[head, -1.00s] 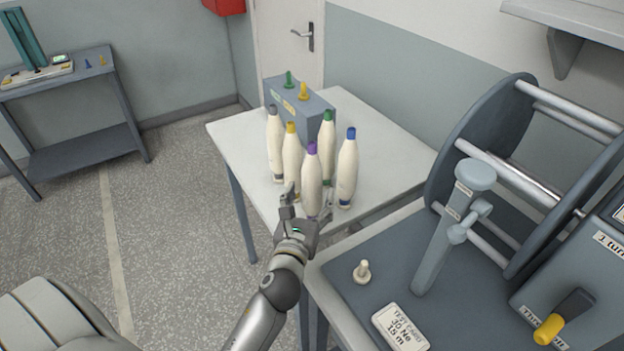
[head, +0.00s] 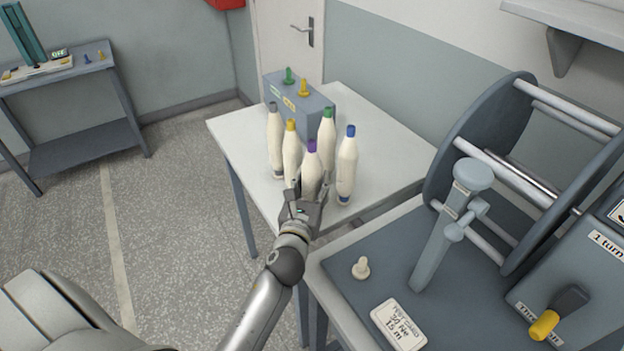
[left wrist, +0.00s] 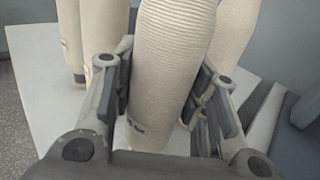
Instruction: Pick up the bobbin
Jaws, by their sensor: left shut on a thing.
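Several cream bobbins stand upright on the white table (head: 385,165), with grey, yellow, green, blue and purple tops. My left gripper (head: 309,190) is shut on the purple-topped bobbin (head: 312,163), the nearest one in the middle. In the left wrist view that bobbin (left wrist: 165,60) stands between the two fingers of the gripper (left wrist: 160,95), with a pad at each side. Its lower end is partly hidden by my gripper in the head view. The blue-topped bobbin (head: 347,165) stands close on the right, the yellow-topped bobbin (head: 291,150) close on the left. My right gripper is out of view.
Behind the bobbins is a grey box (head: 318,108) with a green and a yellow peg. The grey-topped bobbin (head: 274,140) and green-topped bobbin (head: 327,132) stand farther back. A reel machine (head: 480,170) fills the right side. The table's right part is clear.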

